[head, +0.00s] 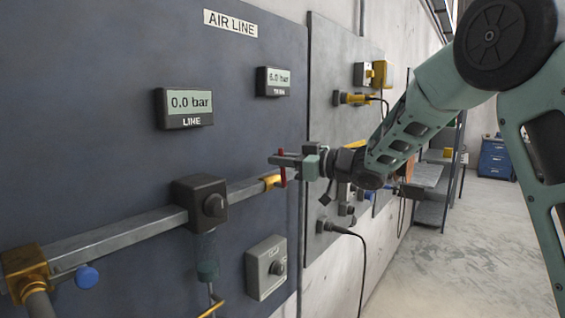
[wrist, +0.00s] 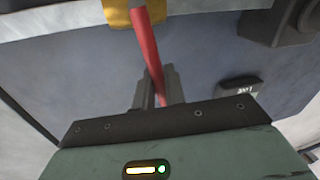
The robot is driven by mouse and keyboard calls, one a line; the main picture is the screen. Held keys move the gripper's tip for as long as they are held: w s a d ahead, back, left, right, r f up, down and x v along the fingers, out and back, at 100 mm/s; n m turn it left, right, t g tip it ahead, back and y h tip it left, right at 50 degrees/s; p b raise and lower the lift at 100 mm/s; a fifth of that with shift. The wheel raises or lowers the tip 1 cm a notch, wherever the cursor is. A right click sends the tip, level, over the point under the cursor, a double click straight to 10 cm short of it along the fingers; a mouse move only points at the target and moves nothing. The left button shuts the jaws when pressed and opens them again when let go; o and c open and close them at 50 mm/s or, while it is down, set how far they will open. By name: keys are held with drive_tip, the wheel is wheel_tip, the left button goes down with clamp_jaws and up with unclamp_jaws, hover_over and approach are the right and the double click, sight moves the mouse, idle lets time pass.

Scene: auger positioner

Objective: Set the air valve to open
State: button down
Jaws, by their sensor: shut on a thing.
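The air valve is a yellow body (head: 271,181) on the grey pipe, with a red lever (head: 283,172). The lever stands roughly upright, across the line of the pipe, in the head view. My gripper (head: 283,160) is at the lever's upper part. In the wrist view the red lever (wrist: 147,50) runs from the yellow valve body (wrist: 117,12) down between the fingers of my gripper (wrist: 156,88), which are shut on it. The LINE display (head: 185,107) reads 0.0 bar; the TANK display (head: 274,82) seems to read 6.0 bar.
The pipe (head: 120,237) runs along the dark panel, through a black regulator (head: 201,203) to a brass fitting (head: 25,272). A grey box with a knob (head: 266,268) is below. A second panel with a yellow-handled device (head: 355,98) is behind my arm. The floor at right is clear.

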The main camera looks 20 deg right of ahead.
sight(253, 194)
drive_tip(key=s+a+f+n+h+b, duration=0.1)
drive_tip(key=n+b, duration=0.2)
drive_tip(key=b, duration=0.1)
drive_tip(key=s+a+f+n+b, duration=0.1)
drive_tip(key=a+f+n+b, duration=0.1)
drive_tip(key=n+b, duration=0.2)
drive_tip(key=s+a+f+n+h+b, duration=0.1)
drive_tip(key=f+n+b, duration=0.1)
drive_tip(key=b, duration=0.3)
drive_tip(key=shift+s+a+n+h+b, duration=0.2)
drive_tip(key=shift+a+n+h+b, duration=0.1)
drive_tip(key=shift+n, duration=0.5)
drive_tip(key=f+n+b, duration=0.1)
drive_tip(key=b, duration=0.1)
drive_tip(key=f+n+b, duration=0.1)
drive_tip(key=n+b, duration=0.1)
drive_tip(key=shift+s+a+f+n+h+b, duration=0.1)
drive_tip(key=shift+a+f+n+h+b, duration=0.1)
drive_tip(key=shift+n+h+b, duration=0.15)
drive_tip(key=c, duration=1.5)
unclamp_jaws()
drive_tip(key=shift+c, duration=0.2)
drive_tip(key=shift+r, duration=0.1)
drive_tip(key=v, duration=1.7)
drive_tip(key=shift+s, duration=0.35)
